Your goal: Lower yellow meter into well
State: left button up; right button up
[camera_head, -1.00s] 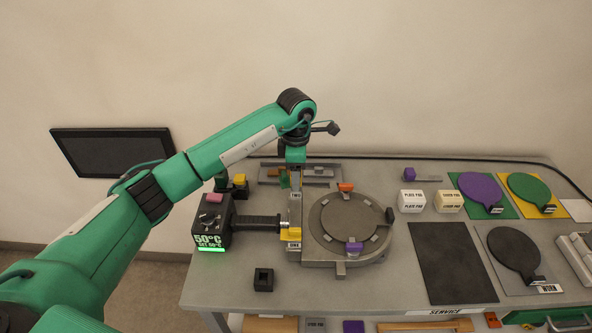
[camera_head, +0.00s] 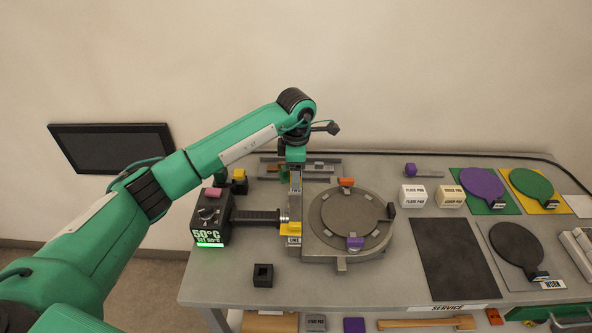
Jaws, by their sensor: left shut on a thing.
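My left arm reaches in from the left, and its gripper (camera_head: 294,205) points down between the black heater unit and the round grey fixture. The gripper is shut on a small yellow block (camera_head: 290,229), which I take to be the yellow meter. The block is low, close to the left edge of the round fixture (camera_head: 350,222); I cannot tell whether it touches anything below. A small black block with a square opening (camera_head: 263,275) stands at the front and may be the well; the yellow block is behind it, not over it. My right gripper is out of view.
The black heater unit (camera_head: 212,218) shows 50°C, and its dark handle (camera_head: 255,216) runs toward the gripper. A purple block (camera_head: 355,243) and an orange block (camera_head: 346,182) sit on the round fixture. Pads and coloured plates lie right.

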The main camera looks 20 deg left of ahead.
pick_arm(q)
jog(key=shift+f+b, duration=0.3)
jog(key=shift+b, duration=0.1)
dwell(0.8)
jog(key=o, duration=1.1)
jog(key=shift+c, duration=0.2)
